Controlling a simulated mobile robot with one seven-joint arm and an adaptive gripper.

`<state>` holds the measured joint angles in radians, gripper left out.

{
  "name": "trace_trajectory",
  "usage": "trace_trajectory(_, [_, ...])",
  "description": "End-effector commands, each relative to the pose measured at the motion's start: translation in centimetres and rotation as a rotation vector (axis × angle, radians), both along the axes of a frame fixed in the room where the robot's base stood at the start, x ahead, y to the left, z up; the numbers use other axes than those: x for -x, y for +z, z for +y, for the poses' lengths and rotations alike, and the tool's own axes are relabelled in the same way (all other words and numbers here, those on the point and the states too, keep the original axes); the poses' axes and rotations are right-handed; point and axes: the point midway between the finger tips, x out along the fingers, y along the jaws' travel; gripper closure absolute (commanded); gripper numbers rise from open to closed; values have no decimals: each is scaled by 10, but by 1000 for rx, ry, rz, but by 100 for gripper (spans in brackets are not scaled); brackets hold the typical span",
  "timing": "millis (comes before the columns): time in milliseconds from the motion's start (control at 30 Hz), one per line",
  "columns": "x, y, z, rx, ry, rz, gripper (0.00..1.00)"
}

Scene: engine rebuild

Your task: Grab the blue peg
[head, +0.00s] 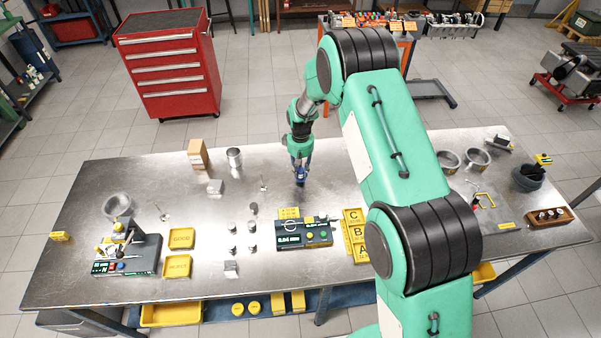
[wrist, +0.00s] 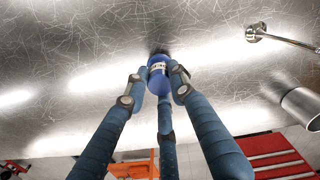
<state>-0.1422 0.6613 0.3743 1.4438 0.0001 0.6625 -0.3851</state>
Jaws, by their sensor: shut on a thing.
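The blue peg (wrist: 158,76) shows between my fingertips in the wrist view, a short blue cylinder with a pale marked band. My gripper (wrist: 156,92) is shut on it, with fingers on both sides and one below it in the picture. In the head view my gripper (head: 300,164) points down over the back middle of the metal table, and the peg (head: 299,182) shows small and dark blue at its tips. A dark shadow lies beside the peg on the tabletop. I cannot tell whether the peg touches the table. The fingers hide part of its sides.
The metal table (head: 130,215) has clear space around my gripper. A valve (head: 263,184) and a metal cylinder (head: 234,158) stand to the left. A gauge unit (head: 304,233) sits in front, with yellow lettered trays (head: 355,235) to its right. A red tool cabinet (head: 170,65) stands behind.

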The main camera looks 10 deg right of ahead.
Motion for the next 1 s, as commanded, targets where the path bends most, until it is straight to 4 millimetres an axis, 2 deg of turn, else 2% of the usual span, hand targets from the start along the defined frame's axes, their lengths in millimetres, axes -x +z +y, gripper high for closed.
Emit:
trace_trajectory(200, [1, 26, 0, 0, 0, -2, 100])
trace_trajectory(1000, [131, 36, -18, -1, 0, -1, 100])
